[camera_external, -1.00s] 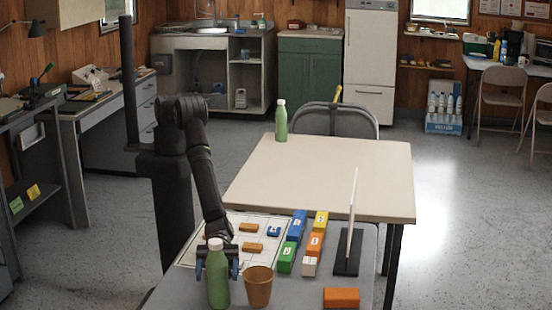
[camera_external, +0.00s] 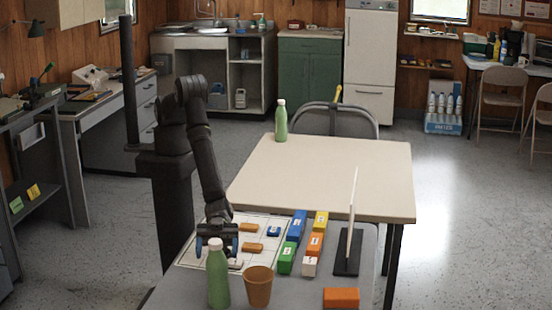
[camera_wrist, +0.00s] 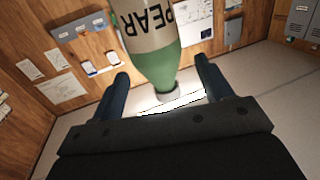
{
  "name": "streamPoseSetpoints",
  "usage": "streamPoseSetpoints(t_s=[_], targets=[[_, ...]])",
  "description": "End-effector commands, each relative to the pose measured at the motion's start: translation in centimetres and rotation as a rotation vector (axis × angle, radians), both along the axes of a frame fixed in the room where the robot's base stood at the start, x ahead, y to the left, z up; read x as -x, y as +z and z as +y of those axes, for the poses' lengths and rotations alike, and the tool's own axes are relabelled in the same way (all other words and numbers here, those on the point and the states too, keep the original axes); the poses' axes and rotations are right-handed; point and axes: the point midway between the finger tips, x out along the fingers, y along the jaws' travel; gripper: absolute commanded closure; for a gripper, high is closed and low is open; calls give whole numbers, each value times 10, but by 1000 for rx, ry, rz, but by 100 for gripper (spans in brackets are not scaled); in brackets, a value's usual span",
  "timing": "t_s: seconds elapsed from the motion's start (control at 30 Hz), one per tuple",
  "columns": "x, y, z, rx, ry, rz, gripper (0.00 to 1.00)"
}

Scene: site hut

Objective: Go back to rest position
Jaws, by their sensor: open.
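A green bottle (camera_external: 218,285) with a white cap stands upright at the near edge of the grey table. In the wrist view the bottle (camera_wrist: 155,50) shows a pale label reading "PEAR" and appears upside down, beyond the fingertips. My gripper (camera_external: 217,246) is open and empty, just behind the bottle's upper part in the outside view. Its blue fingers (camera_wrist: 164,84) show apart in the wrist view. Whether a finger still touches the bottle cannot be told.
A brown cup (camera_external: 258,287) stands right of the bottle. Coloured blocks (camera_external: 292,246), a white sheet (camera_external: 262,222) and an upright white panel (camera_external: 351,215) lie or stand behind. An orange block (camera_external: 341,298) is at front right. A second green bottle (camera_external: 281,122) stands on the beige table (camera_external: 330,180).

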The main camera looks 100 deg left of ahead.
Motion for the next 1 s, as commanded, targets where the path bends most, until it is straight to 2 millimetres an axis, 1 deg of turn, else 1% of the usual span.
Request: streamPoseSetpoints(t_s=[0.1,0.23,0.3,0.53,0.6,0.63,0.67,0.8,0.83,0.9,1.0], targets=[[0,-22,0,1,0,0,28],[-2,-39,-8,3,-1,-3,28],[-5,-37,-18,7,-1,-5,28],[-12,-37,-45,5,0,-4,28],[-13,-42,-50,3,0,-3,28],[-14,-30,-50,7,0,-5,28],[-14,-23,-50,8,0,-5,28],[-14,1,-49,6,0,-5,28],[-14,5,-49,6,0,-5,28],[-5,9,-50,4,-3,-2,28],[2,13,-49,4,-1,-2,28]])
